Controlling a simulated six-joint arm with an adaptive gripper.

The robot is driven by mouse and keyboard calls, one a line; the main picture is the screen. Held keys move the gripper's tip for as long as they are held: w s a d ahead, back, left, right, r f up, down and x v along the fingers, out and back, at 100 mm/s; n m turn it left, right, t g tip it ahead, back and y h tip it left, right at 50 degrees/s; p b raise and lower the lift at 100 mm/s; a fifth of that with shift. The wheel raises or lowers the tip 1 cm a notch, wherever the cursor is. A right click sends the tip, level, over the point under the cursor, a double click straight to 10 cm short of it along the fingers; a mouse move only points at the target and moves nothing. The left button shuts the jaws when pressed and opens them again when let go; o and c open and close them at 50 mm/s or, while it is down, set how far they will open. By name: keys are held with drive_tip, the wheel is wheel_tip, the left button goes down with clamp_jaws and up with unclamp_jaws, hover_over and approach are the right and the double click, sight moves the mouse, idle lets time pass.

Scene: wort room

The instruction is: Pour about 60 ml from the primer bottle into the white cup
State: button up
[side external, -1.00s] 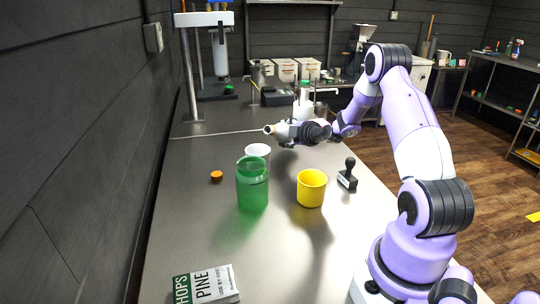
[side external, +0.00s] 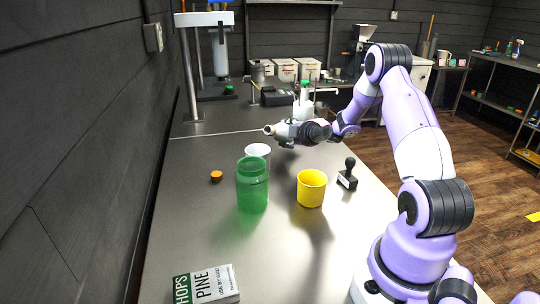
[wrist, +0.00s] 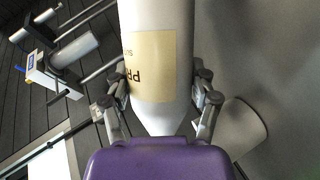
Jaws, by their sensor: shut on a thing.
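My gripper (wrist: 162,88) is shut on the primer bottle (wrist: 158,35), a white bottle with a tan label that reads "PR" in the wrist view. In the side view, my gripper (side external: 292,131) holds the bottle (side external: 273,130) tipped over, about level, with its end pointing left. The white cup (side external: 258,150) stands on the bench below and slightly left of the bottle's end, partly hidden by the green jar. The cup also shows at the right of the wrist view (wrist: 242,128). No stream of liquid is visible, and the cup's inside cannot be made out.
A green jar (side external: 252,188) stands in front of the cup. A yellow cup (side external: 311,188), a black stamp (side external: 347,175) and an orange cap (side external: 216,176) are nearby. A hops box (side external: 207,286) lies at the front. A white bottle with a green cap (side external: 303,100) stands behind.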

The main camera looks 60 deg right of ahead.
drive_tip(key=shift+r, duration=0.1)
drive_tip(key=shift+w+a+r+m+y, duration=0.1)
drive_tip(key=shift+a+r+m+y, duration=0.25)
drive_tip(key=shift+m+y, duration=0.2)
drive_tip(key=shift+a+r+m+y+b, duration=0.4)
drive_tip(key=shift+a+m+y, duration=0.1)
drive_tip(key=shift+m+y, duration=0.4)
drive_tip(key=shift+d+m+y+b, duration=0.3)
drive_tip(key=shift+m+y, duration=0.45)
drive_tip(key=shift+m, duration=0.4)
drive_tip(key=m+y, duration=0.1)
drive_tip(key=m+t+y+b, duration=0.1)
drive_tip(key=m, duration=0.1)
drive_tip(key=shift+w+f, duration=0.1)
drive_tip(key=shift+f, duration=0.15)
idle(0.5)
